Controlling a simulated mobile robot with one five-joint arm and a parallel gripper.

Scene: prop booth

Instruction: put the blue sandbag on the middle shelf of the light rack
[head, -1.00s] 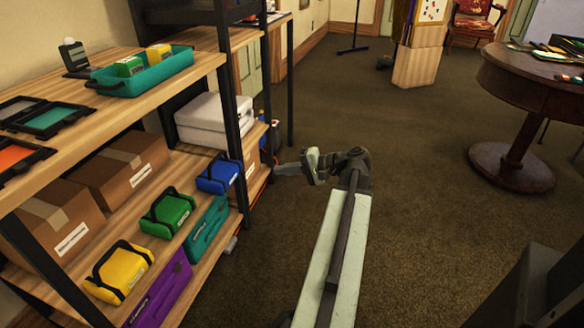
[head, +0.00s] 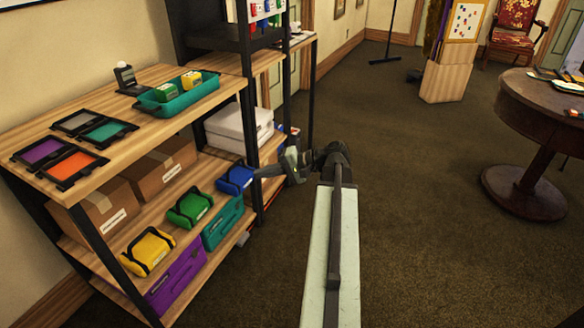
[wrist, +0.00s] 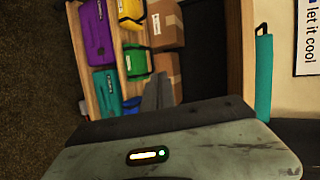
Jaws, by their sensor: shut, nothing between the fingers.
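The blue sandbag (head: 234,180) has dark handles. It sits on the shelf board below the top of a wood-and-black-metal rack (head: 121,259), at the right end of a row with a green sandbag (head: 189,209) and a yellow one (head: 148,250). My gripper (head: 258,172) is shut and empty, its tip pointing left just beside the blue sandbag in the head view; I cannot tell whether they touch. In the wrist view the shut fingers (wrist: 158,90) point toward the rack, and a part of the blue sandbag (wrist: 131,103) shows beside them.
Cardboard boxes (head: 163,167) stand behind the sandbags. Purple (head: 177,278) and teal (head: 222,223) cases are on the board below. The rack top holds a teal tray (head: 178,100) and flat frames. A round table (head: 540,115) stands right; the carpet between is clear.

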